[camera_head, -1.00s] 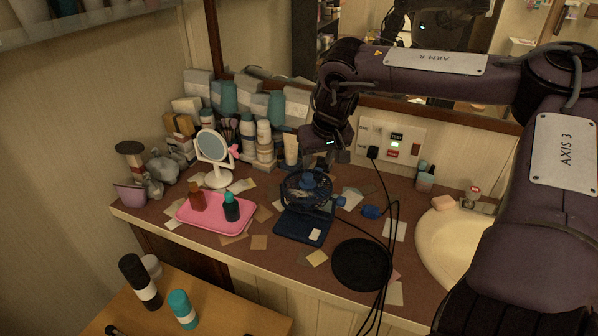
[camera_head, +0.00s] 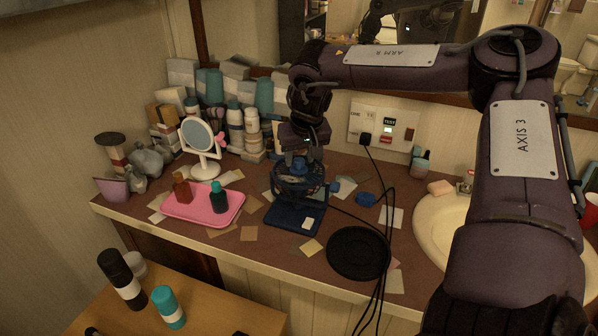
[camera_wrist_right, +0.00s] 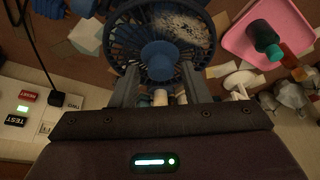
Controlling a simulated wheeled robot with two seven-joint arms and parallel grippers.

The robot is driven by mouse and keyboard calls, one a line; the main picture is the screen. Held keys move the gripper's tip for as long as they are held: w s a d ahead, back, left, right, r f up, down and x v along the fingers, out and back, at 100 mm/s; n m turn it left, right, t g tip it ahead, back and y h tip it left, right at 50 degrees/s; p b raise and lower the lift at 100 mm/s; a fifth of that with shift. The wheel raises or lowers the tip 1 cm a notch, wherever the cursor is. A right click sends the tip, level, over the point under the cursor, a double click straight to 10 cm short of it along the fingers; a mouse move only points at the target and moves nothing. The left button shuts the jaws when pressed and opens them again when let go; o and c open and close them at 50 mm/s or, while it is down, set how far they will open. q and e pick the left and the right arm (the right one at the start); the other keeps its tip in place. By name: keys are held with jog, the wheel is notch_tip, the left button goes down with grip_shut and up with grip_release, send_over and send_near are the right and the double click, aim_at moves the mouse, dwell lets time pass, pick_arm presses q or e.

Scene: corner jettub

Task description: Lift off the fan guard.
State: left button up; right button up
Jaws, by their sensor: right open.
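The small dark blue fan (camera_head: 296,215) stands on the brown counter, its base flat and its round ribbed guard (camera_head: 290,188) facing up. In the right wrist view the guard (camera_wrist_right: 122,40) has radial bars and a blue hub (camera_wrist_right: 160,58) in its middle. A pale speckled patch shows through its bars. My right gripper (camera_head: 298,160) is directly above the fan, pointing down. In the wrist view its open fingers (camera_wrist_right: 160,82) lie to either side of the hub, with a gap between; contact with the guard cannot be told. My left gripper is not in view.
A black round disc (camera_head: 358,252) and hanging black cables (camera_head: 385,215) are right of the fan. A pink tray (camera_head: 230,212) with bottles lies left, near a white mirror (camera_head: 199,140). A sink (camera_head: 435,235) is at right. Loose cards (camera_head: 311,247) surround the fan.

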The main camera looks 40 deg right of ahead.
aim_at(300, 161)
jog(key=shift+w+f, duration=0.2)
jog(key=shift+f, duration=0.2)
jog(key=shift+c, duration=0.3)
grip_shut()
jog(key=shift+r, duration=0.1)
jog(key=shift+r, duration=0.1)
jog(key=shift+r+p, duration=1.4)
jog(key=shift+r, duration=1.45)
